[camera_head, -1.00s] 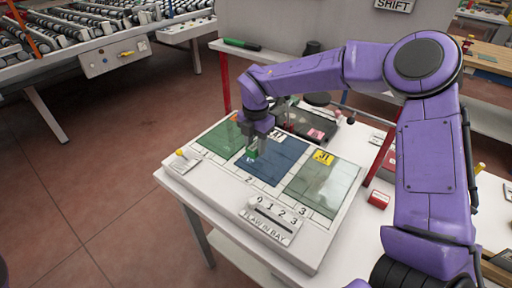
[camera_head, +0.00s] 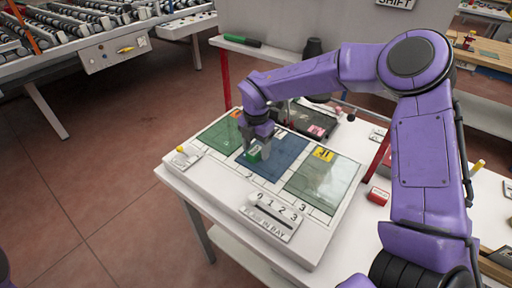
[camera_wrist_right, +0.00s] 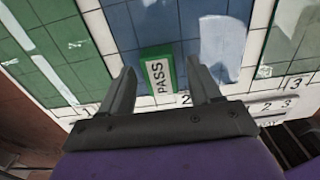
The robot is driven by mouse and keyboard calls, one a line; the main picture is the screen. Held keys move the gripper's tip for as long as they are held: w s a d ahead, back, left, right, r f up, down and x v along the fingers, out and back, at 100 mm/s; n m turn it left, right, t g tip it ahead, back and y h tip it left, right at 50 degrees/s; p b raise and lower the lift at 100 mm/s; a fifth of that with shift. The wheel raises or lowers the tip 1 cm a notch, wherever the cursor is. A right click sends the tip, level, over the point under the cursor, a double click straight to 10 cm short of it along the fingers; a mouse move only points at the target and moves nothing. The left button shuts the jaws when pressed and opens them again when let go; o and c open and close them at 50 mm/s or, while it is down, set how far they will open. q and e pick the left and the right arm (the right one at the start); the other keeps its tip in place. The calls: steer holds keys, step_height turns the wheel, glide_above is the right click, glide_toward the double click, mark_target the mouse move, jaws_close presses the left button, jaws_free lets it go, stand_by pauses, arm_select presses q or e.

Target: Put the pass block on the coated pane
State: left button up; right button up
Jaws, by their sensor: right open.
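The pass block (camera_head: 253,154) is a small green block with a white PASS label. It rests on the blue middle pane (camera_head: 285,152), near that pane's left front part. It also shows in the right wrist view (camera_wrist_right: 160,75), on the blue tiles (camera_wrist_right: 130,30). My right gripper (camera_head: 260,152) is just above the block. In the wrist view its two fingers (camera_wrist_right: 161,82) are open, one on each side of the block, with a gap on both sides. The fingers partly hide the block in the head view. My left gripper is not in view.
Green panes lie left (camera_head: 222,136) and right (camera_head: 318,185) of the blue one. An orange tag and a yellow tag (camera_head: 324,154) sit on the panes. A numbered slider panel (camera_head: 272,216) is at the front. A red box (camera_head: 377,196) stands to the right.

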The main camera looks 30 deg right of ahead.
mark_target(256, 150)
step_height(256, 150, up, 7)
steer(key=shift+r+b, duration=0.1)
steer(key=shift+b, duration=0.55)
